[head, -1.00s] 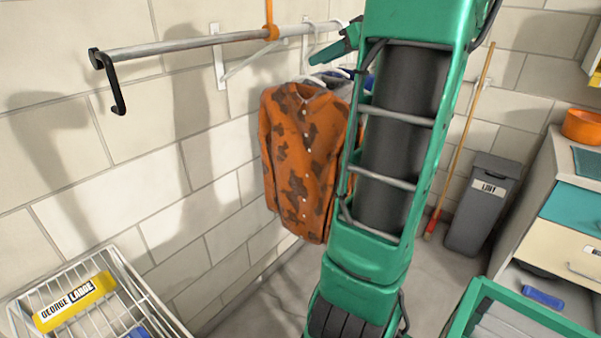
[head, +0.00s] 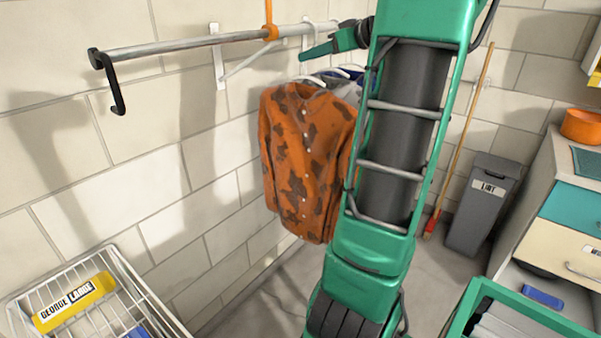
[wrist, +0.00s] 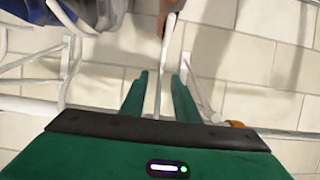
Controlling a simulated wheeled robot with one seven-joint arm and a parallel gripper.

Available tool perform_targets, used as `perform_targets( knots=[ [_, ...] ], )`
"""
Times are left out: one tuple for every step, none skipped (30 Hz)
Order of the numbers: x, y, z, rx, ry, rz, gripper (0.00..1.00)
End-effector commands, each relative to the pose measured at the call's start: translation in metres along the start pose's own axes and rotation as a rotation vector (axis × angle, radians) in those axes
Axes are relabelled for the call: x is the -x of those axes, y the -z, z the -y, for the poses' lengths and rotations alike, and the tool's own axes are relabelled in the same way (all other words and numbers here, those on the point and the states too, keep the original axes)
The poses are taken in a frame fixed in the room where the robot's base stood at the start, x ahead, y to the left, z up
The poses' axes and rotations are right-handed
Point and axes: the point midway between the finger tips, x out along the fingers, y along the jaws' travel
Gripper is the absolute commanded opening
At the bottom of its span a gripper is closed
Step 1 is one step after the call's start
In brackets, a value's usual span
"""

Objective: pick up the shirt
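An orange shirt with brown patches (head: 305,165) hangs on a white hanger (head: 307,79) from the metal rail (head: 190,43) on the wall. A small orange-brown piece of the shirt (wrist: 166,12) shows at the top of that view. My arm hides the shirt's right edge.
Grey and blue garments (head: 345,84) hang close behind the shirt. An orange ring (head: 270,32) sits on the rail, and a black hook (head: 117,95) hangs at its left end. A wire basket (head: 150,295) is at lower left. A grey bin (head: 482,205) stands right.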

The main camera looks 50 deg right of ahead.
Motion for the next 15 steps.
perform_targets(
  knots=[
    [-0.008,-0.001,0.001,-0.001,0.003,-0.001,0.28],
    [-0.012,-0.001,0.0,-0.001,0.001,-0.001,0.28],
    [-0.017,0.0,0.001,0.0,0.002,-0.001,0.28],
    [-0.02,0.0,0.001,0.0,0.002,-0.001,0.28],
    [-0.023,-0.001,0.0,0.0,0.001,0.0,0.28],
    [-0.025,-0.001,0.0,0.0,0.001,0.0,0.28],
    [-0.027,-0.001,0.001,0.0,0.001,0.0,0.28],
    [-0.028,-0.001,0.0,0.0,0.001,0.0,0.28],
    [-0.029,-0.001,0.0,0.001,0.0,0.0,0.28],
    [-0.029,-0.001,0.0,0.001,0.0,0.0,0.28],
    [-0.029,-0.001,0.0,0.001,0.0,0.0,0.28],
    [-0.029,-0.001,0.0,0.001,0.0,0.0,0.28],
    [-0.029,-0.001,0.0,0.001,0.0,0.0,0.28],
    [-0.029,-0.001,0.0,0.001,0.0,0.0,0.28],
    [-0.029,-0.001,0.0,0.001,0.0,0.0,0.26]
  ],
)
